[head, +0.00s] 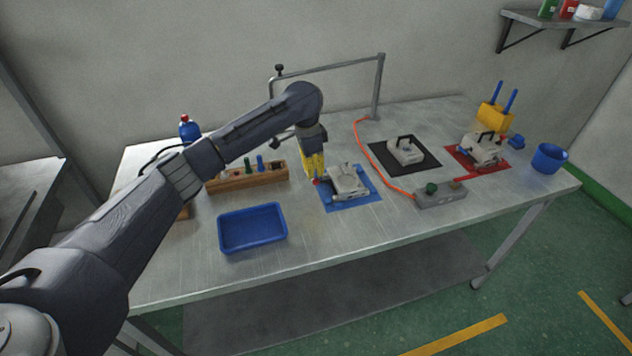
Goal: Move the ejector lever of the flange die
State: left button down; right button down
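Three grey dies stand on coloured mats: one (349,183) on a blue mat (367,201), one (405,151) on a black mat (425,166), one (482,153) on a red mat (463,166). The frame does not tell me which is the flange die. My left gripper (316,178), with yellow fingers, points down at the left side of the die on the blue mat. A small red tip (316,182) shows right at the fingertips; whether they touch or grip it I cannot tell. My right gripper is out of view.
A blue tray (252,247) lies at the front left. A wooden rack (222,181) with coloured handles stands behind it. A grey control box (440,196) with an orange hose (388,182) sits front right. A blue cup (548,159) stands near the right edge. A metal frame (378,85) rises behind.

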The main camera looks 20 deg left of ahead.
aim_at(314, 183)
pick_arm(q)
jog(key=shift+d+f, duration=0.15)
jog(key=shift+f, duration=1.15)
jog(key=shift+w+f, duration=0.1)
jog(key=shift+f, duration=1.65)
jog(key=shift+s+a+r, duration=0.3)
jog(key=shift+s+a, duration=0.15)
jog(key=shift+a, duration=0.25)
jog(key=shift+s+a+r, duration=0.25)
jog(key=shift+s+a, duration=0.15)
jog(key=shift+a, duration=0.25)
notch_tip(314, 183, up, 12)
jog(key=shift+s+a, duration=0.3)
jog(key=shift+a, duration=0.15)
